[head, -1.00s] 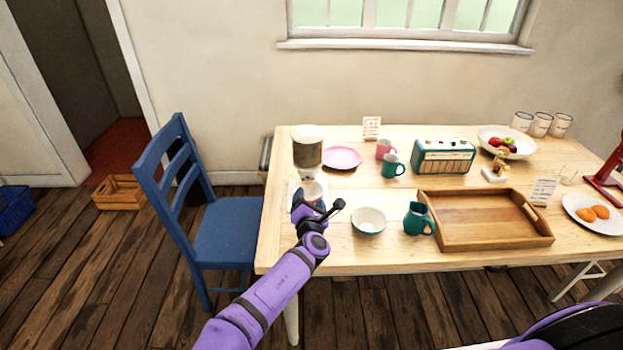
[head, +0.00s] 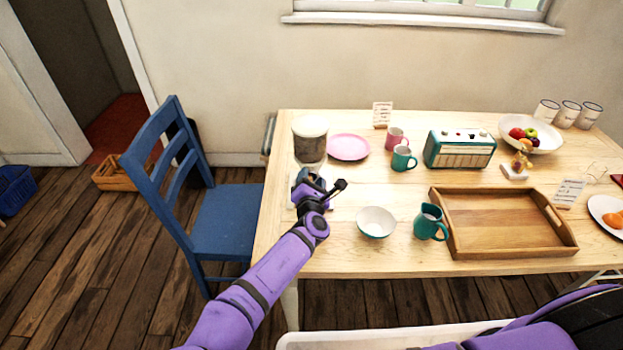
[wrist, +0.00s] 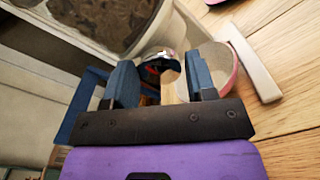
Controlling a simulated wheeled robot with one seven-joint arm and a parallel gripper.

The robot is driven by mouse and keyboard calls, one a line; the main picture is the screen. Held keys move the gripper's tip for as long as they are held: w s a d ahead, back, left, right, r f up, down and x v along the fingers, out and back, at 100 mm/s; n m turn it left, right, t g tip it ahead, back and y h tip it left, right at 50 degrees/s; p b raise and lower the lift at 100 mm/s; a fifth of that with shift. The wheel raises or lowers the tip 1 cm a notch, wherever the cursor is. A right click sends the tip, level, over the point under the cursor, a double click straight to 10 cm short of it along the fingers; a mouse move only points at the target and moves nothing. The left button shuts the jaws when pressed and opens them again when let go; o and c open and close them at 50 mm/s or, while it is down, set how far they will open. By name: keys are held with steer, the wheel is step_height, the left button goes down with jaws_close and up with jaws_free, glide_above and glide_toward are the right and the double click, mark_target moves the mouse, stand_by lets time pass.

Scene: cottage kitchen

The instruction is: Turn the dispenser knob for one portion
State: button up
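The dispenser (head: 309,143) is a clear canister with a pale lid and dark contents, at the table's left end. It also fills the upper left of the wrist view (wrist: 100,20). Its shiny, rounded knob (wrist: 158,66) shows between the fingers of my gripper (wrist: 161,82). The blue fingers stand apart, one on each side of the knob; I cannot tell whether they touch it. A pink-rimmed cup or bowl (wrist: 225,68) is just right of the right finger, partly hidden. In the head view my gripper (head: 308,178) is in front of the dispenser and hides its lower part.
A pink plate (head: 348,147), mugs (head: 403,158), a white bowl (head: 376,222), a teal jug (head: 430,222) and a wooden tray (head: 505,252) stand to the right. A blue chair (head: 225,222) is left of the table. Bare tabletop lies between the plate and the bowl.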

steer(key=c, duration=0.5)
steer(key=shift+m, duration=0.4)
steer(key=m, duration=0.5)
steer(key=shift+f, duration=0.1)
steer(key=m, duration=0.5)
steer(key=shift+f+m, duration=0.1)
steer(key=shift+m, duration=0.3)
steer(key=m, duration=0.6)
steer(key=shift+f, duration=0.1)
steer(key=m, duration=0.6)
steer(key=shift+a+f, duration=0.1)
steer(key=shift+s, duration=0.1)
